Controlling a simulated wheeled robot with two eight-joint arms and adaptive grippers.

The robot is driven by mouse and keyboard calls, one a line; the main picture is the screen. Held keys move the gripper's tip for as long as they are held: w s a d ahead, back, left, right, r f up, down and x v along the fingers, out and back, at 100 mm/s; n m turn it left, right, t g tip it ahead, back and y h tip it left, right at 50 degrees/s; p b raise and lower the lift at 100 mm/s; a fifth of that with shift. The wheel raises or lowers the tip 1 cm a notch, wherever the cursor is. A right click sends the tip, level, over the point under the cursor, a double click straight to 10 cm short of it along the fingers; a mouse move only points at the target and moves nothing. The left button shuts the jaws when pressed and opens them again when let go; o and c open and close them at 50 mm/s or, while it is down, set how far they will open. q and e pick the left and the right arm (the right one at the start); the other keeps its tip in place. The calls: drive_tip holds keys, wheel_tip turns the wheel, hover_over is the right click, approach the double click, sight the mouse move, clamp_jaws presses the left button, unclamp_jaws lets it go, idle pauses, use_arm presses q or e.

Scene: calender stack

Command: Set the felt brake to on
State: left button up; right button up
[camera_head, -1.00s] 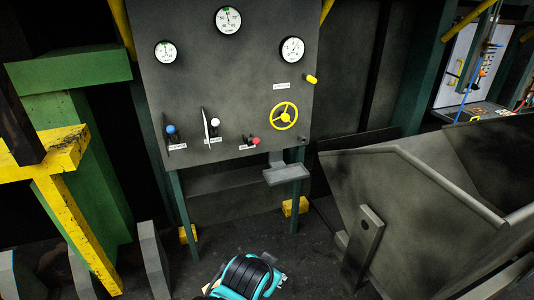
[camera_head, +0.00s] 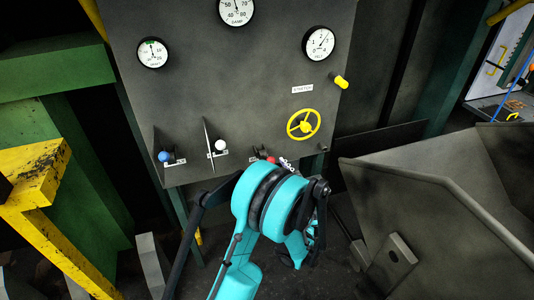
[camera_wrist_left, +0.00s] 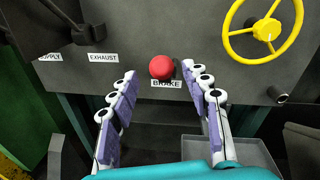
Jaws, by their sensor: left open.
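The felt brake is a lever with a red ball knob (camera_wrist_left: 161,67) on the dark panel, just above a white BRAKE label (camera_wrist_left: 166,84) in the left wrist view. In the head view only a small part of the red knob (camera_head: 270,160) shows past my arm. My left gripper (camera_wrist_left: 160,72) is open, with its two fingers on either side of the knob in the picture. I cannot tell whether they touch it or how far off they are. The brake's lever behind the knob is hidden. My right gripper is in neither view.
A yellow handwheel (camera_head: 303,124) and a yellow knob (camera_head: 341,82) are right of the brake. Levers with a blue knob (camera_head: 164,156) and a white knob (camera_head: 220,145) are on the left. A grey hopper (camera_head: 440,200) stands at the right. A grey tray (camera_wrist_left: 230,148) sits below the panel.

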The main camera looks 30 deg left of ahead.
use_arm(q)
drive_tip(key=shift+m, duration=0.3)
drive_tip(key=b+x, duration=0.1)
drive_tip(key=x, duration=0.7)
drive_tip(key=shift+w+d, duration=0.1)
clamp_jaws()
drive_tip(key=shift+r, duration=0.1)
